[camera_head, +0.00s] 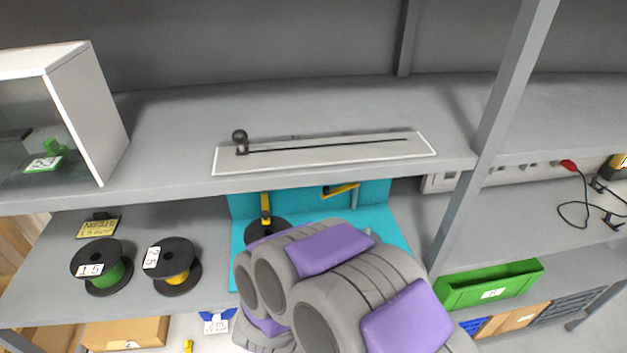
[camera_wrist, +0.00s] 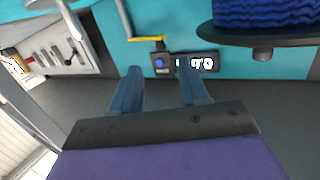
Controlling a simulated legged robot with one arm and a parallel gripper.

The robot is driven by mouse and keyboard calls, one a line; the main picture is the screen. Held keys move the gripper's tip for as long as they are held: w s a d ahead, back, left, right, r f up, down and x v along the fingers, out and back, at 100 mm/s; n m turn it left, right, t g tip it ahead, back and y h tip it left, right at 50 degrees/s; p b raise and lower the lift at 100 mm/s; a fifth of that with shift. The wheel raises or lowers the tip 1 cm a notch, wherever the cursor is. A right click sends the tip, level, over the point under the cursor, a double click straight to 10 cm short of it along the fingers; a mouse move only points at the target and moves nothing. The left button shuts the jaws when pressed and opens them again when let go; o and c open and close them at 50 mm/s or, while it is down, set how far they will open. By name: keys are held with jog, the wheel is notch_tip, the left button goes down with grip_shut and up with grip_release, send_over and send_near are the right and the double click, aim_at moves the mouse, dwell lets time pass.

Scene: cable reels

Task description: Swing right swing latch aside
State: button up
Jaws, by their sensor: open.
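In the head view the right swing latch (camera_head: 341,190) is a yellow bar lying nearly level in front of the teal back panel (camera_head: 376,196), beside a short grey post. A second yellow latch (camera_head: 265,207) stands upright to its left, above a dark reel. My grey and purple arm covers much of the teal station and hides my gripper in that view. In the wrist view my gripper (camera_wrist: 164,86) is open and empty, its two blue-grey fingers apart. A yellow latch (camera_wrist: 147,38) shows beyond the fingertips, apart from them.
The wrist view shows a reel of blue cable (camera_wrist: 262,14) at upper right and a black display box (camera_wrist: 184,63) beyond the fingers. In the head view, reels (camera_head: 102,267) (camera_head: 172,266) stand left; a green bin (camera_head: 490,286) is lower right. The upper shelf (camera_head: 170,150) overhangs the station.

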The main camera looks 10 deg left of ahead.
aim_at(325, 191)
jog(key=shift+t+h, duration=0.3)
jog(key=shift+t, duration=0.4)
jog(key=w+b, duration=0.1)
jog(key=w, duration=0.4)
jog(key=w+d+b, duration=0.1)
jog(key=w, duration=0.5)
jog(key=w+d+r+b, duration=0.1)
jog(key=w, duration=0.5)
jog(key=shift+d+r, duration=0.1)
jog(key=shift+d, duration=0.15)
grip_shut()
